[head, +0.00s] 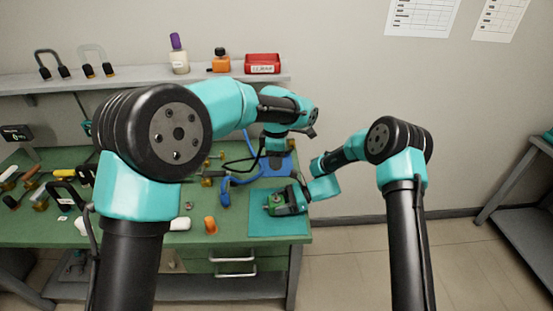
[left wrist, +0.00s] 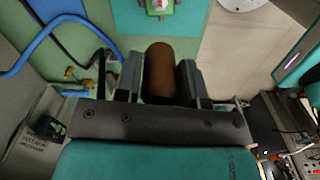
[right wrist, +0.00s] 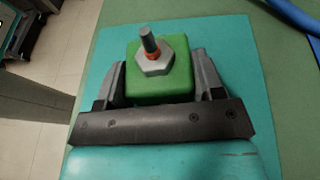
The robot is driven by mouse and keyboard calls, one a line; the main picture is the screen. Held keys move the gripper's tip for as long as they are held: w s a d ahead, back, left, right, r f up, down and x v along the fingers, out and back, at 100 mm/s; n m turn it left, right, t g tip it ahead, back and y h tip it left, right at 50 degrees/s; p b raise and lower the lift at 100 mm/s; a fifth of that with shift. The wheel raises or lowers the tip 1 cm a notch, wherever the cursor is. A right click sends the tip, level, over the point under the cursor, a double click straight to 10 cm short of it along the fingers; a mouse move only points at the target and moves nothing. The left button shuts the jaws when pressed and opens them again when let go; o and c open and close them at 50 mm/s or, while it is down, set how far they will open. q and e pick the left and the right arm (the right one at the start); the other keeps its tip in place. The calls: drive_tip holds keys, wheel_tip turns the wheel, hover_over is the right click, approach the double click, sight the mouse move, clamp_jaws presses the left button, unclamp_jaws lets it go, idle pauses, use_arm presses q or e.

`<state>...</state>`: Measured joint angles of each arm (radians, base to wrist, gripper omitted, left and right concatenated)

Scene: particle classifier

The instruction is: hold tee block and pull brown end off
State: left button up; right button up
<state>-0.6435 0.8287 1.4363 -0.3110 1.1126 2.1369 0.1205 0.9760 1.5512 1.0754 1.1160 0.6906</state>
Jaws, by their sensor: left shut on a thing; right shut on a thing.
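The tee block (right wrist: 172,80) is green, with a grey hex fitting, an orange ring and a bare grey stub on top. My right gripper (right wrist: 160,85) is shut on its sides, over the teal mat. In the head view the block (head: 275,204) sits at the mat with the right gripper (head: 286,203) at its right. The brown end (left wrist: 160,72) is a brown cylinder between the fingers of my left gripper (left wrist: 160,80), which is shut on it. The left wrist view shows the block (left wrist: 157,4) apart from the brown end, beyond it. The left gripper (head: 277,158) is above and behind the block.
The teal mat (head: 290,228) lies at the bench's right end. Blue hose (head: 226,190) and brass fittings lie left of it. An orange piece (head: 210,225) stands near the front edge. Several tools lie at the far left. The shelf (head: 140,80) runs behind.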

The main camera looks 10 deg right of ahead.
use_arm(q)
drive_tip(key=shift+r, duration=1.5)
use_arm(e)
drive_tip(key=o, duration=1.5)
drive_tip(key=shift+c, duration=0.2)
drive_tip(key=shift+d, duration=0.1)
drive_tip(key=v, duration=1.1)
drive_tip(key=shift+d, duration=0.4)
drive_tip(key=shift+r, duration=0.1)
